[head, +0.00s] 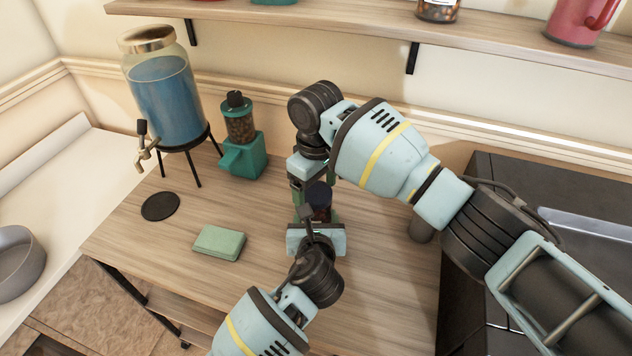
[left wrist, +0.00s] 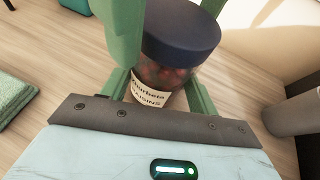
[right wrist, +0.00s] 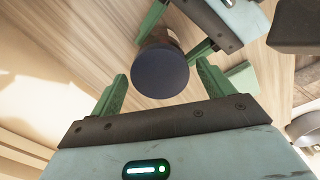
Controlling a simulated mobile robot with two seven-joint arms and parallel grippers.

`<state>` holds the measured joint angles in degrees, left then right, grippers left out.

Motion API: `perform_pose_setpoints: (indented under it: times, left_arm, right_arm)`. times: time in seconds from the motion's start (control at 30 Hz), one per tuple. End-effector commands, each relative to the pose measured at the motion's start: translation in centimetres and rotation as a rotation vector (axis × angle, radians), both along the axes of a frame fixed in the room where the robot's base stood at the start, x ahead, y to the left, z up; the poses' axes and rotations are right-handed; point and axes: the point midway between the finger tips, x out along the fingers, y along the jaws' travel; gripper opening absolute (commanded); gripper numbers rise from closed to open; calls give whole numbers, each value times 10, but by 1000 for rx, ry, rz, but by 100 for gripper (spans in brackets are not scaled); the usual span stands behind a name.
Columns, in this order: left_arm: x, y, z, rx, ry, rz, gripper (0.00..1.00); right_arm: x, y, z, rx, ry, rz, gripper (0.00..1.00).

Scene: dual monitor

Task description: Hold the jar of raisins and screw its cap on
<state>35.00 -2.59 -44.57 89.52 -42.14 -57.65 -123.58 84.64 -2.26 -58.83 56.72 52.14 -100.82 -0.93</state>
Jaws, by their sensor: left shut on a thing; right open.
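The jar of raisins (left wrist: 160,88) stands upright on the wooden table, its white label facing the left wrist camera. The dark blue cap (left wrist: 182,34) sits on top of the jar; how tightly it is screwed cannot be seen. My left gripper (head: 318,218) is shut around the jar's body from the near side. My right gripper (head: 306,190) is over the jar, pointing down. In the right wrist view its open fingers (right wrist: 162,72) stand on either side of the cap, apart from it. In the head view my right arm and gripper partly hide the jar.
A blue drink dispenser (head: 168,100) on a black stand and a teal grinder (head: 243,150) are at the back left. A black coaster (head: 160,206) and a folded green cloth (head: 219,242) lie left of the jar. A grey cylinder (head: 421,228) stands to the right.

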Motion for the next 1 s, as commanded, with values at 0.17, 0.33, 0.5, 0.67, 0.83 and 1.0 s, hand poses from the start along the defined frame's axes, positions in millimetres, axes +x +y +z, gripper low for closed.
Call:
perform_pose_setpoints:
  times: [0.17, 0.33, 0.5, 0.67, 0.83, 1.0]
  left_arm:
    - [0, 0, -1, 0, 1, 0, 0]
    - [0, 0, -1, 0, 1, 0, 0]
    - [0, 0, -1, 0, 1, 0, 0]
    - [0, 0, -1, 0, 1, 0, 0]
    - [0, 0, -1, 0, 1, 0, 0]
    - [0, 0, -1, 0, 1, -1, 0]
  right_arm:
    - [0, 0, 0, 0, 0, 0, 78]
    - [0, 0, 0, 0, 0, 0, 56]
    - [0, 0, 0, 1, 1, 0, 35]
    - [0, 0, 0, 1, 1, -6, 35]
    - [0, 0, 0, 1, 1, -6, 77]
    - [0, 0, 0, 1, 1, -6, 88]
